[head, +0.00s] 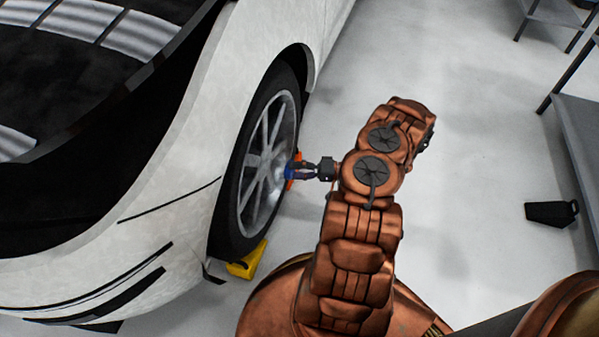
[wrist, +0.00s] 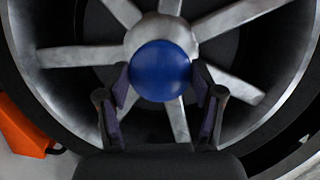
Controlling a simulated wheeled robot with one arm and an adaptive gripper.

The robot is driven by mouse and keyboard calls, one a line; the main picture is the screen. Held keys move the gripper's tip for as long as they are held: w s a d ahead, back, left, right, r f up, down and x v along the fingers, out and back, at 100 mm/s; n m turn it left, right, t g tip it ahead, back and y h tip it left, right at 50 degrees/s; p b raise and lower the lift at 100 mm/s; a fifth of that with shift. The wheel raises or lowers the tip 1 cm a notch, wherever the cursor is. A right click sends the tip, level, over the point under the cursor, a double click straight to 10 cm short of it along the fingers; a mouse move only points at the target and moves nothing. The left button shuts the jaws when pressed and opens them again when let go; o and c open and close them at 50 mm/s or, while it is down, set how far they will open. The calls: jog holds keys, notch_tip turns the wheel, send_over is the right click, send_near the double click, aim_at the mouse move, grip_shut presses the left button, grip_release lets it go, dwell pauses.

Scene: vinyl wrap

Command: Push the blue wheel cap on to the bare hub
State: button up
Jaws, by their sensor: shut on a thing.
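The blue wheel cap (wrist: 160,70) is held between the two fingers of my gripper (wrist: 160,88) in the wrist view. Behind it is the silver hub (wrist: 163,32) at the middle of the spoked wheel. The cap covers the lower part of the hub in that view, and I cannot tell whether they touch. In the head view the cap (head: 290,171) is at the tip of my gripper (head: 302,170), close to the wheel (head: 248,184). The gripper comes at the wheel from the right.
A yellow chock (head: 247,262) is at the tyre's near side. An orange block (wrist: 22,128) lies on the floor beside the tyre. The white car (head: 180,150) fills the left. A black case (head: 551,213) and a bench (head: 580,130) stand at the right. The floor between is clear.

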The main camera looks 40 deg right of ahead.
aim_at(266, 165)
jog(key=shift+w+a+b, duration=0.15)
jog(key=shift+w+a, duration=0.3)
jog(key=shift+w, duration=0.25)
jog(key=shift+w+a+b, duration=0.1)
jog(key=shift+w+a, duration=0.3)
jog(key=shift+w, duration=0.3)
jog(key=shift+w+a+b, duration=0.15)
jog(key=shift+w+a, duration=0.3)
jog(key=shift+w, duration=0.25)
jog(key=shift+w+b+x, duration=0.2)
jog(key=shift+b+x, duration=0.9)
jog(key=shift+x, duration=0.05)
dwell(2.2)
jog(key=o, duration=1.2)
jog(key=shift+d+r, duration=0.1)
jog(key=shift+d, duration=0.1)
jog(key=v, duration=1.2)
